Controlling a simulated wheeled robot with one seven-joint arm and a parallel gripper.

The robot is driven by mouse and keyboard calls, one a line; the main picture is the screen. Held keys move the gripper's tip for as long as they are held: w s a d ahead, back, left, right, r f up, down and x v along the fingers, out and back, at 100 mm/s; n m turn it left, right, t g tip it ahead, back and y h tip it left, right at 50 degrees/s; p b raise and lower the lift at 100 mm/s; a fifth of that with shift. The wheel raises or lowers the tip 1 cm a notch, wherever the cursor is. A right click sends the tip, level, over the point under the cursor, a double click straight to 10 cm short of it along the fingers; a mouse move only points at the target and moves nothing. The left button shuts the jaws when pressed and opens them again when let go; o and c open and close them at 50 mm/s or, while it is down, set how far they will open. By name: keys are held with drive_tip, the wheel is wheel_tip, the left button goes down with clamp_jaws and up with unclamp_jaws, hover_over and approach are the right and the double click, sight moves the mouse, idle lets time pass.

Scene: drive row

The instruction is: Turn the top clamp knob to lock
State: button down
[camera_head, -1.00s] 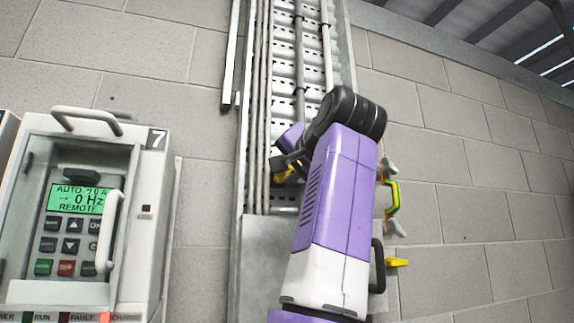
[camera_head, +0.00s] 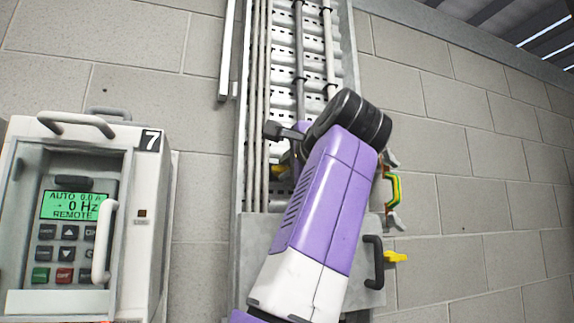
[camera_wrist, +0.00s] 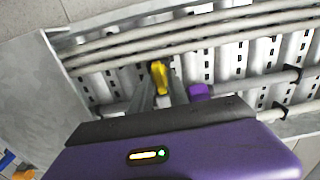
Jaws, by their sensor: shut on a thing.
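A yellow clamp knob (camera_wrist: 159,76) sits on the cable tray in the wrist view, between the two grey fingers of my gripper (camera_wrist: 160,88). The fingers are shut on it. In the head view only a little of this yellow knob (camera_head: 278,171) shows, left of my purple arm, and my arm hides most of the gripper. A second yellow knob (camera_head: 396,257) sticks out lower down, to the right of my arm, with nothing touching it. The clamp body behind the held knob is hidden.
A perforated cable tray (camera_head: 284,62) with grey cables runs up the block wall. A drive unit (camera_head: 140,240) marked 7, with a green display and handles, stands at left. A green-yellow part (camera_head: 394,190) is right of my arm. The wall at right is clear.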

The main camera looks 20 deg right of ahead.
drive_tip(key=shift+d+f, duration=0.1)
idle(0.5)
drive_tip(key=c, duration=1.5)
unclamp_jaws()
drive_tip(key=shift+o, duration=0.2)
drive_tip(key=shift+s, duration=0.1)
drive_tip(key=s+b, duration=0.3)
drive_tip(key=s, duration=0.4)
drive_tip(key=shift+s, duration=0.3)
